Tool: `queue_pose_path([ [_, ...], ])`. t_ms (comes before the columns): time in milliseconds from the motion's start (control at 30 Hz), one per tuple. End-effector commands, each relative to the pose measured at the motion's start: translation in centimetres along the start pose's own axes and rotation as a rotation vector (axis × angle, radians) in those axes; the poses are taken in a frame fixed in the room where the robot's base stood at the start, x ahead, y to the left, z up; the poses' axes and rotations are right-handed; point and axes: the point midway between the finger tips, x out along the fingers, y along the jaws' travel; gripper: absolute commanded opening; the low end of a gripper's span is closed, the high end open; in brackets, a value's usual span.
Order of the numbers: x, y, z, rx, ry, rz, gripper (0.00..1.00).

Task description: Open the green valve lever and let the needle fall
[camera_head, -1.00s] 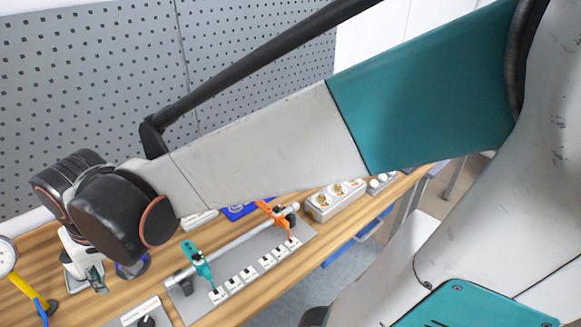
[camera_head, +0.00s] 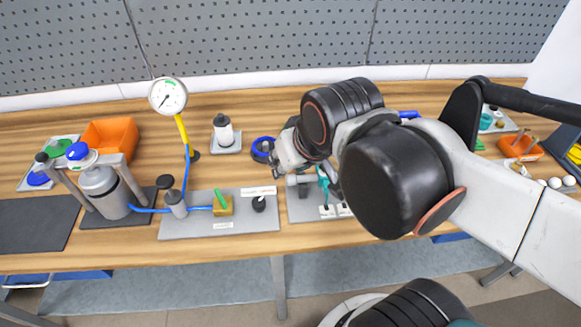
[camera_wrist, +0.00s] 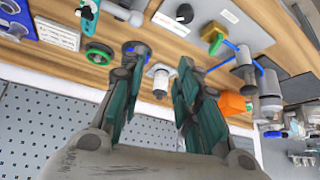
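The green valve lever (camera_head: 220,199) sticks up at a slant from a brass valve block (camera_head: 223,208) on a grey plate. It also shows in the wrist view as a small green piece (camera_wrist: 216,44). The round white gauge (camera_head: 168,97) stands on a yellow post at the back left; its needle is too small to read surely. My gripper (camera_head: 286,155) is right of the valve, above the table and apart from it. In the wrist view my gripper (camera_wrist: 160,66) has its teal fingers spread, with nothing between them.
A blue tube joins the valve to a grey cylinder (camera_head: 101,192). A black knob (camera_head: 259,203) is right of the valve. A white bottle (camera_head: 223,130), a blue ring (camera_head: 263,149) and an orange bin (camera_head: 109,140) stand behind. A teal-handled device (camera_head: 323,180) is partly hidden by my arm.

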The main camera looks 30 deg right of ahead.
Motion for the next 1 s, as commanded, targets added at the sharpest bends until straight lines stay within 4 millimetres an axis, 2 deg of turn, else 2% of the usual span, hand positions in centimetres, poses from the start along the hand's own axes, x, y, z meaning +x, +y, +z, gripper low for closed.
queue_pose_path([
  [100,0.2,0.4,0.9,-0.017,0.023,0.004,0.3],
  [367,0.1,0.7,1.4,-0.037,0.049,0.009,0.3],
  [867,0.1,0.7,1.3,-0.039,0.048,0.009,0.3],
  [1000,-0.2,0.2,0.2,-0.045,0.022,0.003,0.3],
])
